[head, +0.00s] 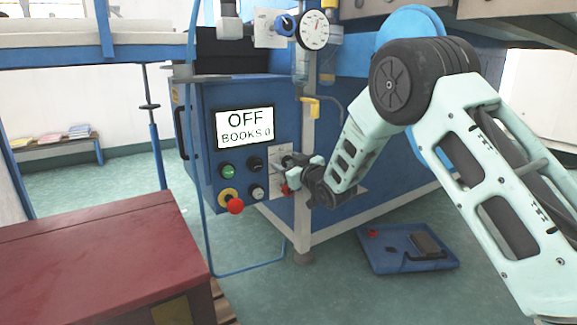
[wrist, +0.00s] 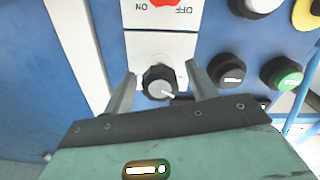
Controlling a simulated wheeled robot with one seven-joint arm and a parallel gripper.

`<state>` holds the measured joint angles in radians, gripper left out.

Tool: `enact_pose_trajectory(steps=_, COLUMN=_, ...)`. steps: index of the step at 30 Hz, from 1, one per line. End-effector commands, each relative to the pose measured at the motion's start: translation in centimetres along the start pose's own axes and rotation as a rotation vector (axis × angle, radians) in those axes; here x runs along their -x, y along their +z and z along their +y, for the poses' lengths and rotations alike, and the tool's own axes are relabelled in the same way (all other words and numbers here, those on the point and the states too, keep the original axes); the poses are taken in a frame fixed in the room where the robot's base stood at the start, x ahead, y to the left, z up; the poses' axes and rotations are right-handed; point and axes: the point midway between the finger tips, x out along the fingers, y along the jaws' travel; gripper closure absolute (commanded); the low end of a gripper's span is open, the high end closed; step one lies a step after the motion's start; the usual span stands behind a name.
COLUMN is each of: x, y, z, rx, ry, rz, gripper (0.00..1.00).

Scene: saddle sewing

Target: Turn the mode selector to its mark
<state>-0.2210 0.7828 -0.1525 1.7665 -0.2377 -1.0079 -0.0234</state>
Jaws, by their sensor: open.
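A dark round knob (wrist: 155,76) with a light grey face and a white pointer is on a white plate (wrist: 180,48) on the blue cabinet. No label shows beside it, so I cannot confirm that it is the mode selector. In the wrist view its pointer slants toward the lower right. My gripper (wrist: 161,82) is open, one finger on each side of the knob, with gaps showing at both sides. In the head view my gripper (head: 287,163) is at the panel's right side and hides the knob. I cannot make out a target mark.
A red switch (wrist: 165,3) marked ON and OFF is near the knob. A black control (wrist: 232,69) and green button (wrist: 286,74) are to its right. The screen (head: 244,127) reads OFF, BOOKS 0. A red emergency stop (head: 235,205) protrudes. A blue tray (head: 385,262) lies on the floor.

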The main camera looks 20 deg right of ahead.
Motion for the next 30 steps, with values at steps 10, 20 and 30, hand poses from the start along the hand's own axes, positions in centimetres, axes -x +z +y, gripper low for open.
enact_pose_trajectory(steps=10, x=0.04, y=0.0, z=0.0, rx=0.0, ry=0.0, rz=0.0, gripper=0.88)
enact_pose_trajectory(steps=20, x=0.06, y=-0.12, z=0.05, rx=-0.039, ry=0.0, rz=-0.001, gripper=0.87)
enact_pose_trajectory(steps=30, x=0.09, y=-0.36, z=0.19, rx=-0.264, ry=0.001, rz=-0.002, gripper=0.87)
